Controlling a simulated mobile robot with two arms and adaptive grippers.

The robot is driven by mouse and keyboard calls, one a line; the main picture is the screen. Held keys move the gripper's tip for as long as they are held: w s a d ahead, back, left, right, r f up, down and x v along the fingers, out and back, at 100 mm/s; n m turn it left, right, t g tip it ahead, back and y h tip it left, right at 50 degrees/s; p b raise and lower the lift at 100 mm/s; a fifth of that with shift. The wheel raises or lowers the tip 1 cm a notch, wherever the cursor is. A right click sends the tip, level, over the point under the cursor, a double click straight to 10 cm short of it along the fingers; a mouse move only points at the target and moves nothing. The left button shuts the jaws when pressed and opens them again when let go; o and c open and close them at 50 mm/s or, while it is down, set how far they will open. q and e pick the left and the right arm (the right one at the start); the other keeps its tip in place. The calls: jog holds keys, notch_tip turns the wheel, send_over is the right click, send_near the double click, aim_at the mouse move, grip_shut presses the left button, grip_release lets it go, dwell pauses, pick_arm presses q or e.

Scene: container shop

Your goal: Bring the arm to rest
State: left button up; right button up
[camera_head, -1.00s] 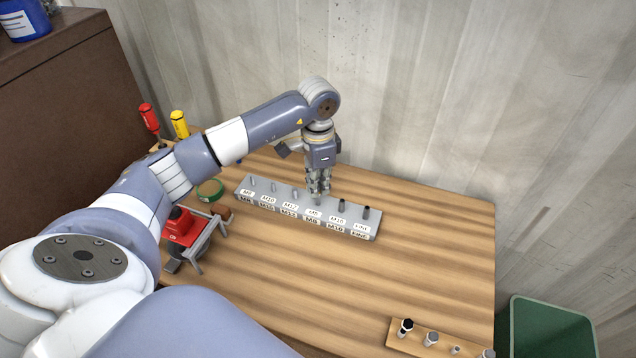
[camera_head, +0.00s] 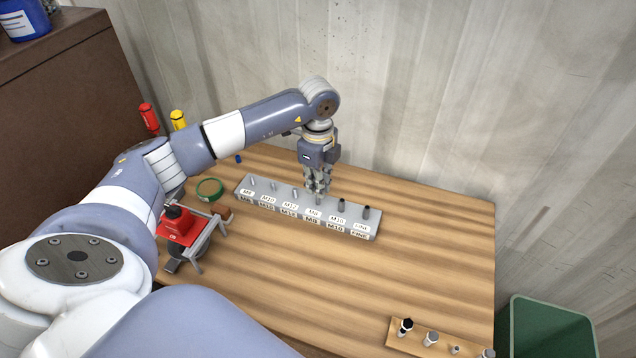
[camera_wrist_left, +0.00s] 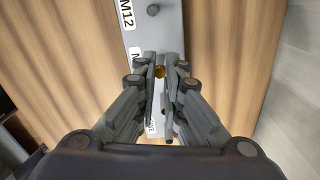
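My left gripper (camera_head: 318,190) points down over the middle of the long grey rack (camera_head: 268,204) in the head view. Its fingers are parted by a narrow gap, just above a small upright piece (camera_head: 318,199) in the rack's M8 place. In the left wrist view, a round brass-coloured thing (camera_wrist_left: 158,71) shows in the gap between the finger ends. Whether the fingers touch it is hard to tell. My right gripper is not in view.
Other small pieces stand in the rack. A wooden holder (camera_head: 412,344) with fasteners is at the front right. A green bin (camera_head: 548,330) stands beside the table. The wall is close behind.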

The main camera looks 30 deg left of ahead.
pick_arm(q)
jog(key=shift+o, duration=1.4)
jog(key=shift+r+p, duration=2.15)
jog(key=shift+r, duration=0.9)
jog(key=shift+f, duration=0.1)
